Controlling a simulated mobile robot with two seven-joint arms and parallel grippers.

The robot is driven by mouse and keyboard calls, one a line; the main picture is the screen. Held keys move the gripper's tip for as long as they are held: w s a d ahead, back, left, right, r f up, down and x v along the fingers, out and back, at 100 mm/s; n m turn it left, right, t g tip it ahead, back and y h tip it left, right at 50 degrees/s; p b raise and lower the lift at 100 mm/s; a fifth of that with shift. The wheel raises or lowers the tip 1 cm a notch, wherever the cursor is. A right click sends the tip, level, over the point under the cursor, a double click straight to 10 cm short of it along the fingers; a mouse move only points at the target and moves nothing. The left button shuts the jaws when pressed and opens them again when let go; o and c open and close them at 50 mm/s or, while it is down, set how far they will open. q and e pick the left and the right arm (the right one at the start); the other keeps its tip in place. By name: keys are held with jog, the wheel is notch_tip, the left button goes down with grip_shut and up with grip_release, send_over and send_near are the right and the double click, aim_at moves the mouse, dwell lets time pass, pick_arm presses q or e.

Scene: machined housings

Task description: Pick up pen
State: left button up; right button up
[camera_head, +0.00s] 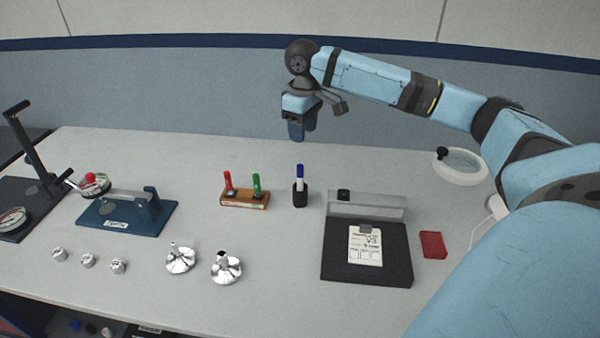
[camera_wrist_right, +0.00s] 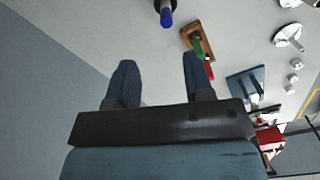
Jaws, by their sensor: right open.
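A blue-capped pen (camera_head: 300,171) stands upright in a small black cup (camera_head: 300,196) on the table; it also shows at the top of the right wrist view (camera_wrist_right: 166,18). A red pen (camera_head: 228,182) and a green pen (camera_head: 257,186) stand in a wooden block (camera_head: 245,201) left of the cup. My right gripper (camera_head: 297,134) is open and empty, raised above the table behind the blue-capped pen in the head view. Its two fingers (camera_wrist_right: 158,78) are apart in the wrist view, with bare surface between them. My left gripper is not in view.
Right of the cup are a grey block and a dark clipboard-like board (camera_head: 338,262) with a label, and a red piece (camera_head: 433,245). A blue fixture (camera_head: 110,222) and several metal parts lie left.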

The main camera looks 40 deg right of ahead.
aim_at(301, 165)
jog(key=shift+a+f+b, duration=0.15)
jog(key=shift+f+b, duration=0.05)
jog(key=shift+f, duration=1.9)
jog(key=shift+a+f+b, duration=0.15)
jog(key=shift+f+b, duration=0.05)
jog(key=shift+f, duration=1.9)
jog(key=shift+a+f+b, duration=0.15)
jog(key=shift+f+b, duration=0.05)
jog(key=shift+f, duration=1.9)
jog(key=shift+s, duration=0.1)
grip_shut()
